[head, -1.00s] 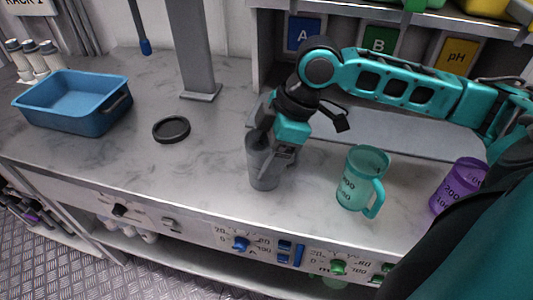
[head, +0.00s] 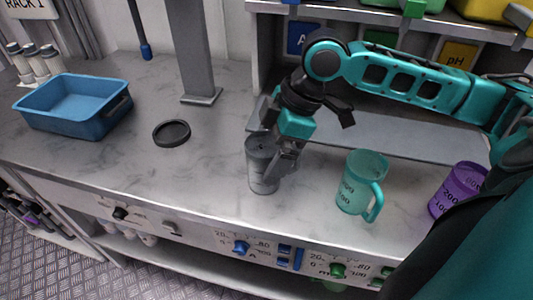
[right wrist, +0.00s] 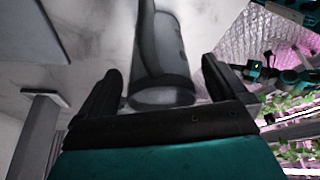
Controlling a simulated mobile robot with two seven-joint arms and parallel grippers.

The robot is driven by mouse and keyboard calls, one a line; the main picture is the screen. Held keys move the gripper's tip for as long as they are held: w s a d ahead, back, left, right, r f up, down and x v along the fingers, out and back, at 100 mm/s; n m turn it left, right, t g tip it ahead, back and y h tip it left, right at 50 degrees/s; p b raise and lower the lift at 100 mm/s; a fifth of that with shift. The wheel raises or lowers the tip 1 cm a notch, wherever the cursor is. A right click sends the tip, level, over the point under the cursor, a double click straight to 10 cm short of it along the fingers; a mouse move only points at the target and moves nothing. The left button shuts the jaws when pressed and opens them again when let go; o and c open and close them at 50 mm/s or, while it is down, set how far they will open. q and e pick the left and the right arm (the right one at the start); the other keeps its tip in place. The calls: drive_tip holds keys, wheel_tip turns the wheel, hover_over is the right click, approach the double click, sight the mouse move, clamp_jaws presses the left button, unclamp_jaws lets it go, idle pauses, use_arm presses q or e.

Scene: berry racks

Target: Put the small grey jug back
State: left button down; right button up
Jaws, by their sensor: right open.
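The small grey jug (head: 259,172) stands upright on the marbled bench, left of the teal jug. In the right wrist view the grey jug (right wrist: 165,60) lies between and beyond my open fingers, its rim toward the camera. My right gripper (head: 284,160) is open at the jug's right side in the head view, and covers part of it, including where a handle could be. Whether a finger touches the jug I cannot tell. It also shows in the right wrist view (right wrist: 160,95) with both dark fingers apart. My left gripper is not in view.
A teal jug (head: 357,185) and a purple jug (head: 456,190) stand to the right. A black round disc (head: 171,133) and a blue tub (head: 70,110) are to the left. A grey post (head: 193,50) rises behind. The bench between tub and grey jug is mostly clear.

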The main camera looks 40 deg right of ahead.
drive_tip(key=p+v, duration=0.1)
drive_tip(key=v, duration=0.9)
drive_tip(key=shift+p, duration=0.3)
